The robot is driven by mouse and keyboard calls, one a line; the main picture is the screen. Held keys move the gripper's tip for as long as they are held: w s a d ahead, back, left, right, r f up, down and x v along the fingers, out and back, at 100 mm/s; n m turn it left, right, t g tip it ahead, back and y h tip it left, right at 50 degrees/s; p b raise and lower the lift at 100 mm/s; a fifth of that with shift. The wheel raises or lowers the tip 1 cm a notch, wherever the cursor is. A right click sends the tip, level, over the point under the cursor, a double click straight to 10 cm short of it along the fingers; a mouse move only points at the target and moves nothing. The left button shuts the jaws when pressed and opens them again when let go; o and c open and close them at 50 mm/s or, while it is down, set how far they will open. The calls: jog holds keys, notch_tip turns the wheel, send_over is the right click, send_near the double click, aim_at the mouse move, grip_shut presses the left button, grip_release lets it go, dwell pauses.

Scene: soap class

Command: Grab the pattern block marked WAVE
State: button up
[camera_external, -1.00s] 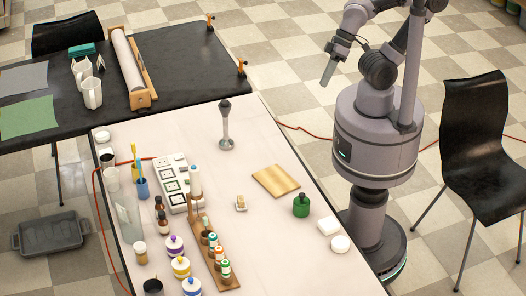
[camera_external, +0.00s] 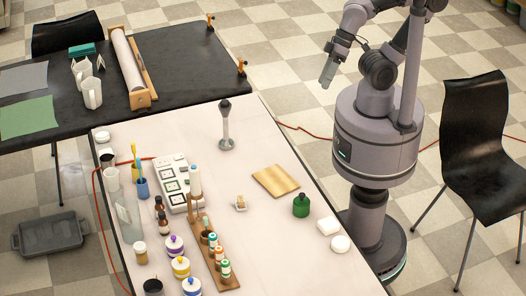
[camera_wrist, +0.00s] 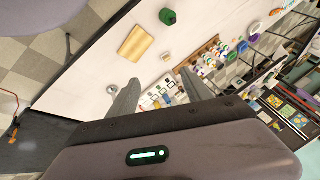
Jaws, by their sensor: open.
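Several pale pattern blocks with dark square faces (camera_external: 171,185) lie in a group on the white table (camera_external: 262,235), left of its middle. They also show small in the wrist view (camera_wrist: 158,97), partly beyond my fingers. The markings are too small to read, so I cannot tell which one is WAVE. My gripper (camera_external: 326,82) is raised off the table's right side, well apart from the blocks. In the wrist view its two fingers (camera_wrist: 160,92) are spread with nothing held between them.
A wooden rack of bottles (camera_external: 222,268) and brush cup (camera_external: 142,188) stand near the blocks. Bare tabletop lies around the board.

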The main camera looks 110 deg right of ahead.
jog(key=w+r+m+g, duration=0.1)
jog(key=w+r+m, duration=0.1)
jog(key=w, duration=0.3)
jog(key=m+g+y+p, duration=0.2)
jog(key=m+g+p, duration=0.15)
jog(key=m, duration=1.05)
send_over(241, 198)
jog(key=s+d, duration=0.1)
jog(key=d, duration=0.6)
notch_tip(241, 198, down, 24)
jog(key=shift+g+y, duration=0.25)
jog(key=shift+y, duration=0.05)
jog(key=b+x, duration=0.5)
jog(key=x, duration=0.6)
jog(key=shift+a+f, duration=0.1)
jog(key=shift+f, duration=0.2)
jog(key=b+x, duration=0.2)
jog(key=x, duration=0.3)
jog(key=shift+a+f+b, duration=0.25)
jog(key=shift+a+b, duration=0.1)
jog(key=shift+b, duration=0.05)
jog(key=shift+r, duration=0.15)
jog(key=shift+c, duration=0.2)
grip_shut()
